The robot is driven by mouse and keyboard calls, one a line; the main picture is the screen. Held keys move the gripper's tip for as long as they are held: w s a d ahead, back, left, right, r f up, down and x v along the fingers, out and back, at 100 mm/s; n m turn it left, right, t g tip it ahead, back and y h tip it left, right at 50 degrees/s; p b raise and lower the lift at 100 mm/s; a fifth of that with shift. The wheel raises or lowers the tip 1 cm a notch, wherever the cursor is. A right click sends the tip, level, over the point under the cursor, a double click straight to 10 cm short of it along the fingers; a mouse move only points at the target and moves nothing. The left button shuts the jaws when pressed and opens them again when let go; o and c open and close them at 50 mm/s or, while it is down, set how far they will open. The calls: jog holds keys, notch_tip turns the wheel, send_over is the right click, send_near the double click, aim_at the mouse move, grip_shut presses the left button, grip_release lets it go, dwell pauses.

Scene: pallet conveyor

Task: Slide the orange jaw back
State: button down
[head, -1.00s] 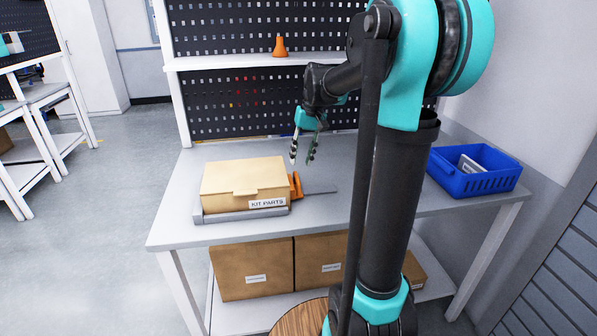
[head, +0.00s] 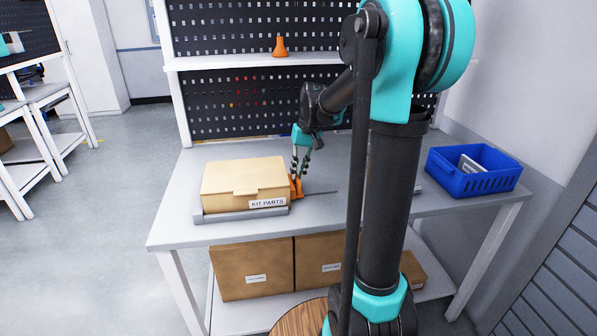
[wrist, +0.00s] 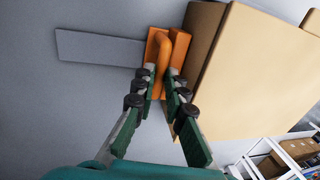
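The orange jaw (head: 297,187) stands against the right side of the tan KIT PARTS box (head: 240,178). In the wrist view the jaw (wrist: 165,40) has a raised orange handle, and the box (wrist: 240,70) lies to its right. My gripper (head: 298,174) points down at the jaw. In the wrist view its two fingers (wrist: 158,76) are on either side of the handle, with orange showing between them. I cannot tell whether they press on it. The fingers partly hide the jaw in the head view.
A grey base (head: 240,215) lies under the box, and a flat grey rail (wrist: 95,48) runs out from the jaw, away from the box. A blue bin (head: 475,183) stands at the bench's right. An orange cone-shaped object (head: 280,45) is on the shelf above.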

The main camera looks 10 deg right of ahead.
jog(key=shift+d, duration=0.1)
dwell(0.3)
jog(key=d, duration=0.6)
jog(key=shift+d, duration=0.15)
jog(key=c, duration=1.6)
grip_release()
jog(key=shift+d, duration=0.15)
jog(key=r, duration=0.4)
jog(key=d+r, duration=0.1)
jog(key=r, duration=0.3)
jog(key=d+r, duration=0.1)
jog(key=r, duration=0.2)
jog(key=shift+d+r, duration=0.1)
jog(key=shift+r, duration=0.3)
jog(key=shift+s, duration=0.1)
